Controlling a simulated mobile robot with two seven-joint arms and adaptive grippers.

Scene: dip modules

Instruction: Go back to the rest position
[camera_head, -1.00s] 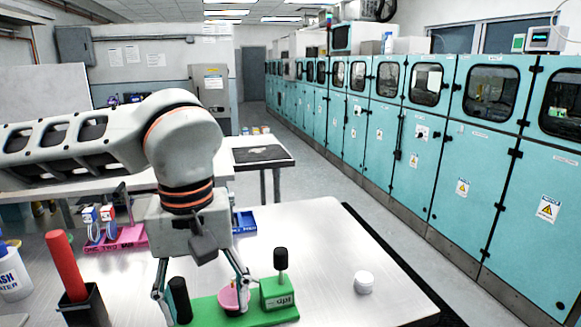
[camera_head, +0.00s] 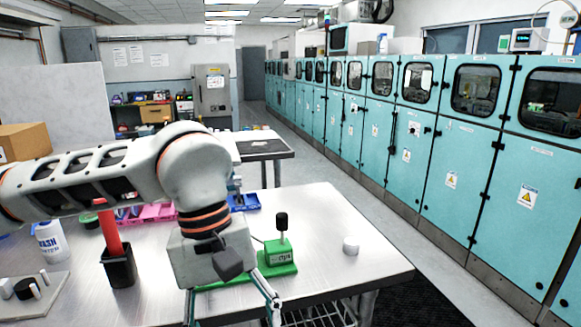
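My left gripper (camera_head: 233,316) hangs at the lower middle of the head view, its two fingers spread wide with nothing seen between them. Its fingertips run close to the bottom edge of the picture. My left arm reaches in from the left side, roughly level, and bends down at the wrist. The gripper is in front of a green stand (camera_head: 277,258) with a black-topped post, and part of the stand's green base is hidden behind it. My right gripper is not in view.
The metal table (camera_head: 322,220) holds a black cup (camera_head: 119,267) with a red stick, a wash bottle (camera_head: 50,241), a small white cylinder (camera_head: 351,245), pink trays (camera_head: 160,212) and a blue tray (camera_head: 244,202). A cardboard box (camera_head: 25,141) stands at left. Teal cabinets (camera_head: 455,185) line the right.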

